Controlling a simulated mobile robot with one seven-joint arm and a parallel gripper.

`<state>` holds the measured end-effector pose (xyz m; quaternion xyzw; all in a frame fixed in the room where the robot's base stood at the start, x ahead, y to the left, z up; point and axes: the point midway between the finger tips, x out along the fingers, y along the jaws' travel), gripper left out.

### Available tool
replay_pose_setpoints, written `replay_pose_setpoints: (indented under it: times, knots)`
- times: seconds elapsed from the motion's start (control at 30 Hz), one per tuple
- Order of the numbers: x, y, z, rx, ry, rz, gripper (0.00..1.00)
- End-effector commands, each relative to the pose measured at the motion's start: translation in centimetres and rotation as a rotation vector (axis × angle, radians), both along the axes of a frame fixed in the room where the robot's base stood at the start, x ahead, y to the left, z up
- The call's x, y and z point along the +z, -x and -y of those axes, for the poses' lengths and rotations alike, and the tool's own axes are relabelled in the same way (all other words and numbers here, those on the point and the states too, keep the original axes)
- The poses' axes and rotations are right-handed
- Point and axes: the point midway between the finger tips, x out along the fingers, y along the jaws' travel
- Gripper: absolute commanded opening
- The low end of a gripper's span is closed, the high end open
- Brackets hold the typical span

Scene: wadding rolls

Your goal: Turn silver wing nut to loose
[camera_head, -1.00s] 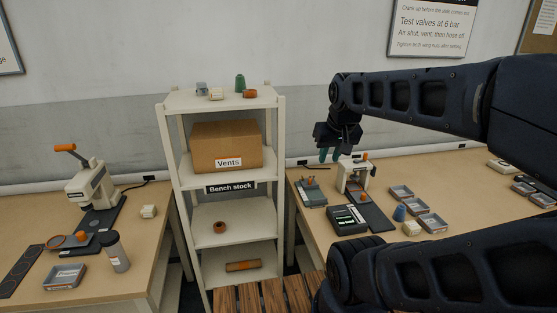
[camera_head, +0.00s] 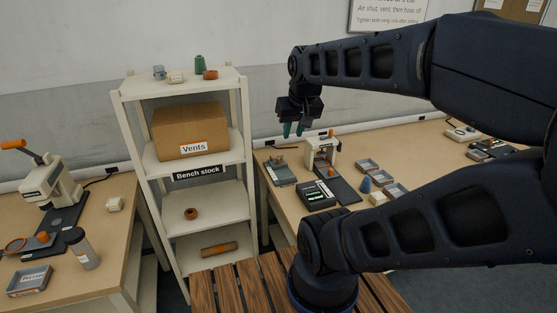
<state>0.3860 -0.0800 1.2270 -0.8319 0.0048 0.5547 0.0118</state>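I cannot make out a silver wing nut; it is too small or hidden. A white press with an orange knob (camera_head: 321,150) stands on the right bench (camera_head: 284,199). Another press with an orange lever handle (camera_head: 50,184) stands on the left bench (camera_head: 105,240). My gripper (camera_head: 293,131) points down in the air, left of the right-hand press in the picture. My arm covers part of the right side.
A white shelf rack (camera_head: 198,222) labelled Bench stock stands between the benches and holds a cardboard Vents box (camera_head: 186,125). A black device (camera_head: 317,196), a blue cone (camera_head: 365,185) and grey trays (camera_head: 368,166) crowd the right bench.

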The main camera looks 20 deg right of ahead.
Motion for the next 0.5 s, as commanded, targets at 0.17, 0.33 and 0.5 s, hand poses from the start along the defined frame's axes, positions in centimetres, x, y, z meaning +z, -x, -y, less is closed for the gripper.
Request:
replay_pose_setpoints:
  times: [0.17,0.33,0.5]
  knots:
    - [0.7,-3.5,0.4,-0.091,-0.060,-0.037,0.25]
    - [1.1,-7.7,1.0,-0.208,-0.127,-0.076,0.25]
    - [0.9,-12.0,1.8,-0.329,-0.182,-0.116,0.25]
